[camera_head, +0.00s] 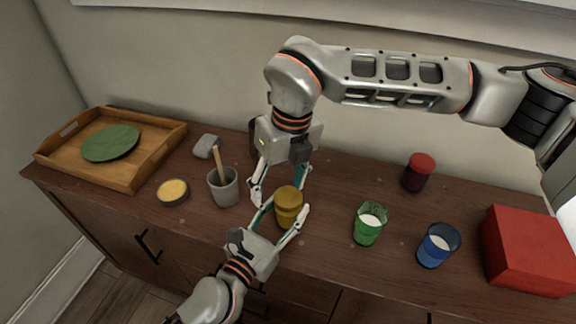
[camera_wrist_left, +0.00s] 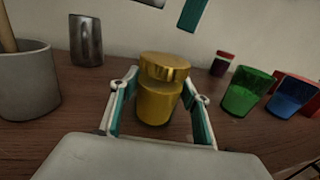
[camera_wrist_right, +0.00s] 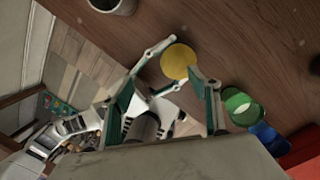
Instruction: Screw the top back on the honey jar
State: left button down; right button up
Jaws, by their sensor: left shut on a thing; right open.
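The gold honey jar (camera_head: 288,216) stands upright near the front middle of the wooden cabinet top. In the left wrist view its body (camera_wrist_left: 155,106) sits between the fingers of my left gripper (camera_wrist_left: 161,88), which is shut on it. The gold top (camera_wrist_left: 165,62) rests on the jar; whether it is screwed tight I cannot tell. My right gripper (camera_head: 278,188) is open and points down over the jar. In the right wrist view the round yellow top (camera_wrist_right: 178,62) lies near the fingertips of that gripper (camera_wrist_right: 182,56); contact is unclear.
Left of the jar are a grey mortar with pestle (camera_head: 224,190), a yellow-topped tin (camera_head: 173,192) and a wooden tray (camera_head: 140,172) with a green plate (camera_head: 111,143). A metal mug (camera_wrist_left: 86,42) stands behind. Right are green (camera_head: 368,232) and blue (camera_head: 432,254) glasses, a red-lidded jar (camera_head: 416,178) and a red box (camera_head: 528,250).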

aim_at(288, 196)
jog(key=n, duration=0.5)
jog(key=shift+w+d+r, duration=0.15)
jog(key=shift+w+r, duration=0.05)
jog(key=shift+r, duration=0.05)
jog(key=n, duration=0.5)
jog(key=shift+w+d+r+h, duration=0.2)
jog(key=shift+r+h, duration=0.05)
jog(key=shift+h, duration=0.15)
jog(key=n, duration=0.5)
jog(key=shift+w+d+r, duration=0.2)
jog(key=shift+w+r, duration=0.1)
jog(key=shift+r, duration=0.05)
jog(key=n, duration=0.4)
jog(key=w+r+n, duration=0.1)
jog(key=n, duration=0.1)
jog(key=shift+d+n+h, duration=0.4)
jog(key=shift+w+f, duration=0.1)
jog(key=shift+f, duration=3.85)
